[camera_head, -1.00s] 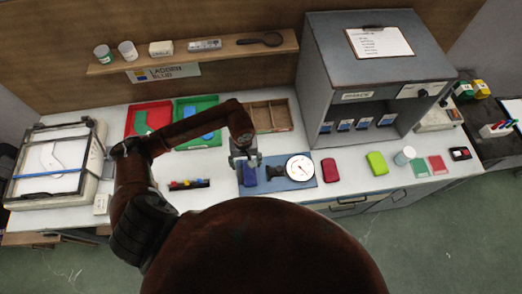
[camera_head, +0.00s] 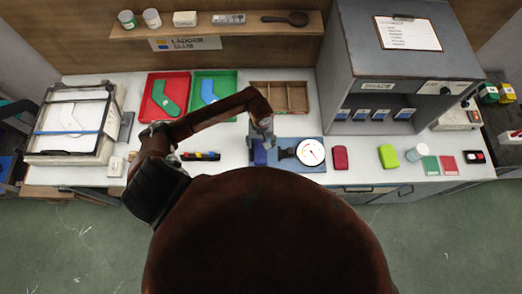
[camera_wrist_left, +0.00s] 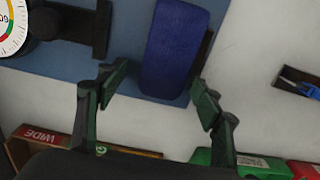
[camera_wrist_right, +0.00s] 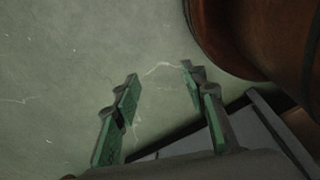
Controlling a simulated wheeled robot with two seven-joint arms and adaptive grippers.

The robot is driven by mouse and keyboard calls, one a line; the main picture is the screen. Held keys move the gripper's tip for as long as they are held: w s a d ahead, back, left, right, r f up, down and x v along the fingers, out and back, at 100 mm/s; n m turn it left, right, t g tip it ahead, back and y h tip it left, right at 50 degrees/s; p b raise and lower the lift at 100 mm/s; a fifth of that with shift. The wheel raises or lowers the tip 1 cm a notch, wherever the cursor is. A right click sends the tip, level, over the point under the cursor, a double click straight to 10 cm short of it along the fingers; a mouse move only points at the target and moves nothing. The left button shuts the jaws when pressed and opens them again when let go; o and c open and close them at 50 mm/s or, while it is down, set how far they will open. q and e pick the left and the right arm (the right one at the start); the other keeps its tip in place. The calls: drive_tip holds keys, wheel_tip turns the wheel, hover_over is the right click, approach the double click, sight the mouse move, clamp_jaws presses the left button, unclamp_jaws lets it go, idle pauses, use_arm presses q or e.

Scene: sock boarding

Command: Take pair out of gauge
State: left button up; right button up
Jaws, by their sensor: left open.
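The gauge has a blue base (camera_head: 293,165) with a white round dial (camera_head: 312,152) and a dark block beside it. The pair, a dark blue rolled bundle (camera_head: 259,157), sits at the left end of the base. In the left wrist view the pair (camera_wrist_left: 172,50) lies just ahead of my fingers, on the base's edge. My left gripper (camera_head: 262,142) is above the pair; its open fingers show in the left wrist view (camera_wrist_left: 160,88), one toward each side of the pair, with nothing between the tips. My right gripper (camera_wrist_right: 160,80) is open and empty over the floor.
Red (camera_head: 150,103) and green (camera_head: 232,76) trays and a wooden divided box (camera_head: 280,84) stand behind the gauge. Red (camera_head: 340,158) and lime (camera_head: 388,157) bundles lie to its right. A grey cabinet (camera_head: 350,70) rises behind them.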

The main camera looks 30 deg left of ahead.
use_arm(q)
drive_tip(key=shift+s+r, duration=0.1)
drive_tip(key=shift+s, duration=0.3)
drive_tip(key=shift+s+r, duration=0.1)
drive_tip(key=shift+s, duration=0.1)
drive_tip(key=shift+c, duration=0.5)
drive_tip(key=shift+w+f, duration=0.2)
drive_tip(key=shift+w, duration=0.2)
drive_tip(key=c, duration=0.5)
drive_tip(key=shift+s+r, duration=0.15)
drive_tip(key=shift+s, duration=0.1)
drive_tip(key=c, duration=0.3)
drive_tip(key=shift+c, duration=0.9)
drive_tip(key=shift+w, duration=0.15)
drive_tip(key=shift+c, duration=0.8)
drive_tip(key=shift+r, duration=0.1)
use_arm(e)
drive_tip(key=shift+s+f, duration=0.1)
drive_tip(key=shift+s, duration=0.25)
